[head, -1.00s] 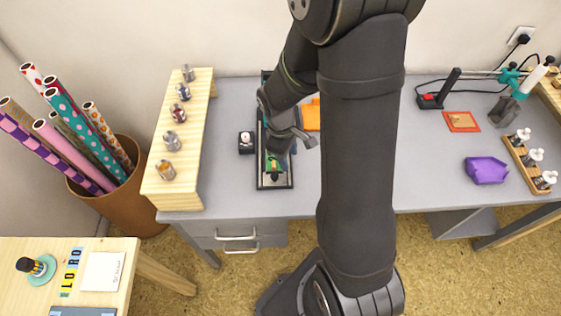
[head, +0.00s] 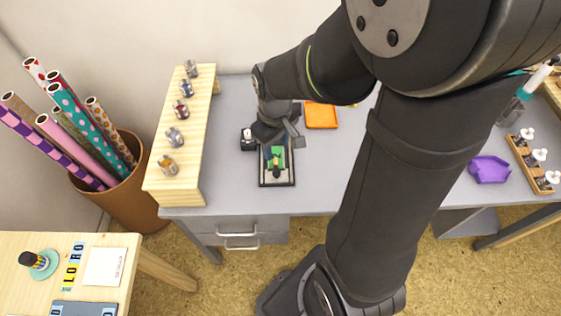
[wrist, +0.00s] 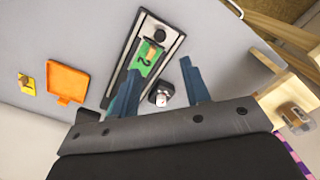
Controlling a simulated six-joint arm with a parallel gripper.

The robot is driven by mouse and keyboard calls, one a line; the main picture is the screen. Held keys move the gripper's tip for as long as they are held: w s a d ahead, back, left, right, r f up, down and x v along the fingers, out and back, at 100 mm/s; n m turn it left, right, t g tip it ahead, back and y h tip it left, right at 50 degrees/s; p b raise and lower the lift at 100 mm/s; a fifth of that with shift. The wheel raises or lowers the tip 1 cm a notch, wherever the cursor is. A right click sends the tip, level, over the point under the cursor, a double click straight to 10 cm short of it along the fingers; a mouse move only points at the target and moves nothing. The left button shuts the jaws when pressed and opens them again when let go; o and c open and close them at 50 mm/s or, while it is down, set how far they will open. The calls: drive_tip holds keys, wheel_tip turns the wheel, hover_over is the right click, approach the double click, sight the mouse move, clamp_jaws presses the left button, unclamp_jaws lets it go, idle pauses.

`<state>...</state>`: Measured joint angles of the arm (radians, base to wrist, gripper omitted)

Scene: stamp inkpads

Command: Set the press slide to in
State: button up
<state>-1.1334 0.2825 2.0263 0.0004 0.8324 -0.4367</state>
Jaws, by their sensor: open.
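The press slide is a green block (head: 276,157) marked "2" in the wrist view (wrist: 149,59), with a dark knob (head: 277,174) at its front side. It sits in a black-framed rail (head: 263,182) on the grey desk, toward the rail's front end. My gripper (head: 272,133) is over the rail behind the green block and hides the rail's back part. In the wrist view my gripper (wrist: 158,88) shows two blue fingers spread apart, with nothing held. The left finger overlaps the rail in the picture; contact cannot be told.
A small black holder with a white top (head: 248,140) stands just left of the rail. An orange tray (head: 321,116) lies to the right, a purple tray (head: 489,170) farther right. A wooden rack (head: 206,120) with several small bottles stands left.

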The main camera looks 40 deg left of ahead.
sight(277, 172)
wheel_tip(277, 172, down, 12)
idle(0.5)
clamp_jaws()
